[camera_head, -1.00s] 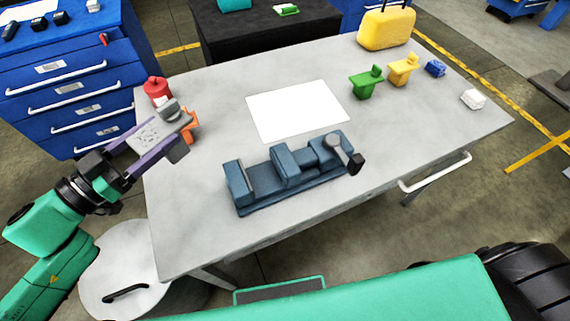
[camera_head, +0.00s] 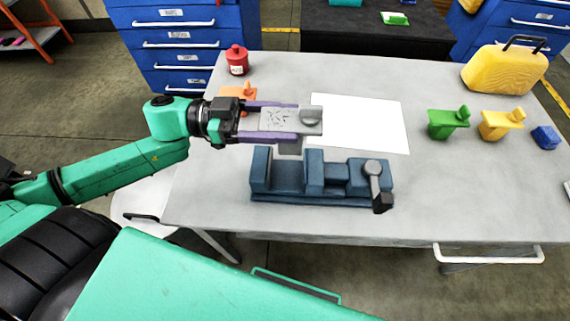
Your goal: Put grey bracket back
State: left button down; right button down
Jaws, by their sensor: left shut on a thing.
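My left gripper (camera_head: 298,121) comes in from the left with its two purple fingers shut on the grey bracket (camera_head: 311,122). An orange bracket (camera_head: 240,91) stands behind the gripper, partly hidden. A green bracket (camera_head: 446,123) and a yellow bracket (camera_head: 500,124) stand on the right. My right gripper is not in view.
The blue vise (camera_head: 322,180) stands in front of the sheet, its handle at the right. A red canister (camera_head: 237,60) stands at the back left of the grey table (camera_head: 420,200). A yellow case (camera_head: 505,68) and a blue block (camera_head: 545,137) are at the right.

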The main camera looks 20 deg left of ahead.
pick_arm(q)
notch_tip(320, 180, down, 12)
jog(key=shift+b, duration=0.4)
jog(key=shift+a+f, duration=0.1)
jog(key=shift+f, duration=0.2)
grip_release()
